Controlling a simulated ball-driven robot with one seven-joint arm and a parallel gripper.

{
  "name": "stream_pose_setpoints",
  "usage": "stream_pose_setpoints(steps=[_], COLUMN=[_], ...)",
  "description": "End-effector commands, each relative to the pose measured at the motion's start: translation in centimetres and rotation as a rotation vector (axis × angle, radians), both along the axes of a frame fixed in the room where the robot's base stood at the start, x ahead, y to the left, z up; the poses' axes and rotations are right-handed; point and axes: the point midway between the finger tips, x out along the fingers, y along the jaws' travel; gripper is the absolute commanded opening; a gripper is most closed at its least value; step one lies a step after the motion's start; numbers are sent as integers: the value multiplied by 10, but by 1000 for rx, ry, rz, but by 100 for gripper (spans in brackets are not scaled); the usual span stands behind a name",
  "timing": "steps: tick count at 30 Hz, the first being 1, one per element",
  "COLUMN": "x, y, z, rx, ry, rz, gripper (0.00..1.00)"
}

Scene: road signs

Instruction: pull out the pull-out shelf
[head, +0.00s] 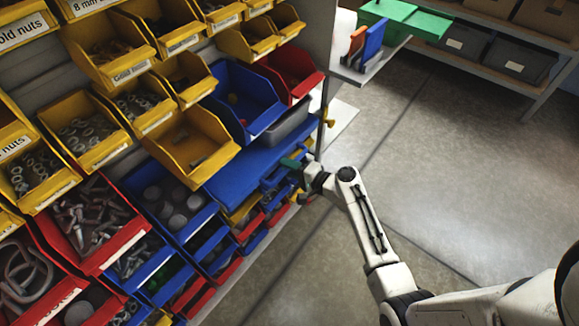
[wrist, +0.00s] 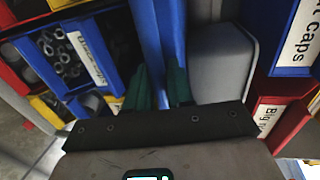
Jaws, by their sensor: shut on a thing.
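The pull-out shelf is a flat blue board (head: 248,172) in the rack of bins, below the yellow and blue bins and above rows of smaller bins. My gripper (head: 291,163) is at the shelf's front edge, near its right end. In the wrist view the blue shelf (wrist: 158,35) runs between the two green fingers of my gripper (wrist: 160,88). The fingers are shut on its edge. The exact contact at the fingertips is partly hidden by the fingers.
A grey bin (head: 286,126) sits just above the shelf, beside a blue bin (head: 243,98). Small blue bins (wrist: 75,60) lie close to the fingers on the other side. The floor (head: 440,150) in front of the rack is clear.

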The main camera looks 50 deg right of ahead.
Motion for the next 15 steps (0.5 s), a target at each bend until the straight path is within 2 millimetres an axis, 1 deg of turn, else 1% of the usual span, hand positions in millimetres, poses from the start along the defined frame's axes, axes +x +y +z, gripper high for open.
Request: stream_pose_setpoints(steps=[5,8,11,14,15], x=[-2,-7,-17,-34,-43], y=[0,0,-1,-1,-2], z=[-1,-1,-1,-2,-2], rx=[1,1,0,0,0], ry=[1,2,3,4,4], rz=[-1,-1,-3,-3,-4], gripper=[0,0,0,0,0])
